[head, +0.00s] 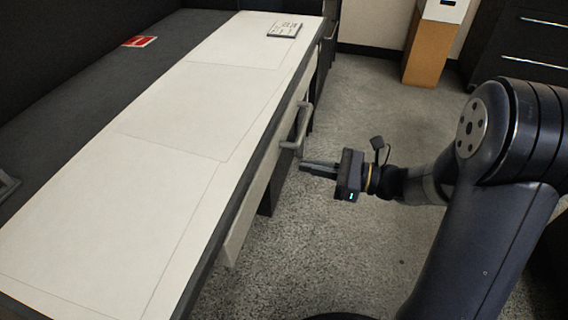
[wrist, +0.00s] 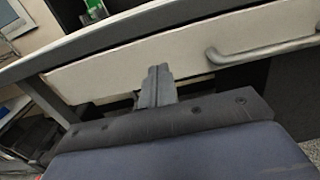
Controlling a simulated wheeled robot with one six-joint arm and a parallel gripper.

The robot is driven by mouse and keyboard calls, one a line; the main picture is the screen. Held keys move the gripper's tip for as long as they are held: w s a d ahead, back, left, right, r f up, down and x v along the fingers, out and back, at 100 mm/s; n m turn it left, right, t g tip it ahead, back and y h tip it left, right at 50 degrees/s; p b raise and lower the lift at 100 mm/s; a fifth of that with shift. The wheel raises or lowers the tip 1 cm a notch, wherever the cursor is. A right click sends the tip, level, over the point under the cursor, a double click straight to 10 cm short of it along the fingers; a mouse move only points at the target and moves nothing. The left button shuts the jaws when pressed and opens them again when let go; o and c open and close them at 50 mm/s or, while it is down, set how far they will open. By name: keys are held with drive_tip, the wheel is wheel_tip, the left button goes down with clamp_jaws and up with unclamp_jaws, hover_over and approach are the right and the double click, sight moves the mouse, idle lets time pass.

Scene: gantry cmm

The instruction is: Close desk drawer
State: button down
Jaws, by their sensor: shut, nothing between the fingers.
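The desk drawer's long pale front (head: 238,228) runs below the dark edge of the desk (head: 160,185). Its grey bar handle (head: 301,128) sticks out toward the aisle. How far the drawer stands out is hard to tell. My gripper (head: 303,164) is shut and empty, pointing left at the drawer front, a little nearer to the camera than the handle. In the wrist view the shut fingers (wrist: 157,80) overlap the lower part of the drawer front (wrist: 130,65), left of the handle (wrist: 262,50). Whether the tips touch it is unclear.
A red card (head: 139,41) and a small printed pad (head: 285,29) lie on the desk. An orange-brown bin (head: 427,52) and a dark cabinet (head: 530,50) stand at the back right. Grey carpet (head: 355,105) beside the desk is clear.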

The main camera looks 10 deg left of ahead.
sight(270, 157)
drive_tip(key=a+b, duration=0.1)
drive_tip(key=a, duration=0.5)
drive_tip(key=shift+w+b, duration=0.2)
drive_tip(key=shift+b, duration=0.15)
drive_tip(key=shift+a, duration=0.25)
drive_tip(key=shift+a, duration=0.1)
drive_tip(key=a, duration=0.4)
drive_tip(key=shift+w+a+p, duration=0.1)
drive_tip(key=shift+w+p, duration=0.1)
drive_tip(key=shift+p, duration=0.15)
drive_tip(key=shift+r, duration=0.1)
